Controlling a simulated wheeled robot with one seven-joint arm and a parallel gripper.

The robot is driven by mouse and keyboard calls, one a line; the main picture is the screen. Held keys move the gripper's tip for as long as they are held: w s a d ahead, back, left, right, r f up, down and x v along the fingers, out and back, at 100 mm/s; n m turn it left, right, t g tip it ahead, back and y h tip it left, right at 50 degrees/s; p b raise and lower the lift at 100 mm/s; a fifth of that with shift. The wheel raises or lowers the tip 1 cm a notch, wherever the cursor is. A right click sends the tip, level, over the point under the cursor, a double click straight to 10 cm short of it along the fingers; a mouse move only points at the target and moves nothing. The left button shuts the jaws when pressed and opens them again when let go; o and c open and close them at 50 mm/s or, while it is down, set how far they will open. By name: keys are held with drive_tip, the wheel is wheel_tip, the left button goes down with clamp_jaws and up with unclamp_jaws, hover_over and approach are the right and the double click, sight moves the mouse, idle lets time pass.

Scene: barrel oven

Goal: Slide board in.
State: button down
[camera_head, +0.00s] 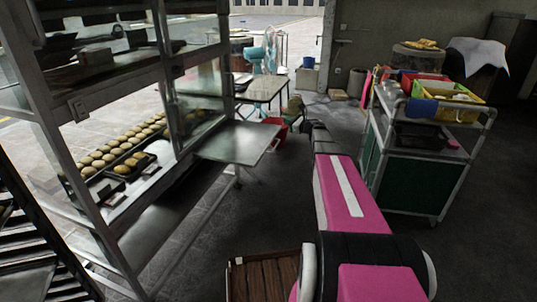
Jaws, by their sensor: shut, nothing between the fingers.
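A flat grey board (243,143) sticks out level from the side of the glass-sided metal rack (181,120), to the left of my arm. Its outer edge is free. Whether its inner end sits in a slot is hard to make out. My pink and black arm reaches away from the bottom right. My gripper (312,128) is at its dark far end, small and dark, to the right of the board and apart from it in the picture. It is shut and empty. Its fingers are hard to make out.
Trays of buns (118,152) lie inside the rack. A wooden slatted piece (262,279) is low in front. A trolley with a yellow crate (447,108) stands right. A red bucket (273,126) and a table (258,88) are beyond the board. Dark floor lies clear between rack and arm.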

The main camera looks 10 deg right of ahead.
sight(219, 143)
drive_tip(key=s+f+n+g+y, duration=0.2)
drive_tip(key=s+f+g+y, duration=0.25)
drive_tip(key=s+f, duration=0.95)
drive_tip(key=shift+g, duration=0.25)
drive_tip(key=x, duration=0.4)
drive_tip(key=r+x, duration=0.1)
drive_tip(key=x, duration=0.3)
drive_tip(key=s+x, duration=0.1)
drive_tip(key=x, duration=0.3)
drive_tip(key=shift+w+a+r, duration=0.15)
drive_tip(key=shift+a+r, duration=0.1)
drive_tip(key=shift+a, duration=0.2)
drive_tip(key=x, duration=2.8)
drive_tip(key=shift+w+f, duration=0.15)
drive_tip(key=shift+f, duration=0.05)
drive_tip(key=shift+d, duration=0.1)
